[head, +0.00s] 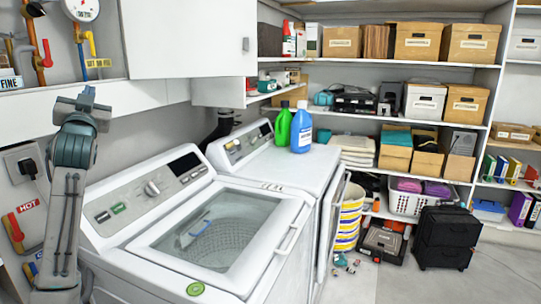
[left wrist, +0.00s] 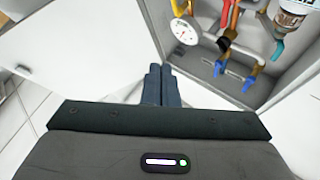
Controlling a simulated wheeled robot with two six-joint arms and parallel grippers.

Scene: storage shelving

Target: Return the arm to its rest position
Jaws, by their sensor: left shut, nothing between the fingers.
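My left arm rises from the lower left edge in the head view, in front of the wall and left of the washing machine. My left gripper (head: 87,95) is at its top, below the white wall cabinet. In the left wrist view the two dark fingers (left wrist: 161,84) lie side by side, shut and empty. My right gripper is in neither view.
The washing machine (head: 255,204) stands close to the right of my arm. Pipes with a gauge (head: 80,8) are above left; the wrist view shows an open box with pipes and a gauge (left wrist: 184,33). A plugged socket (head: 24,165) is left. Loaded shelves stand at the right.

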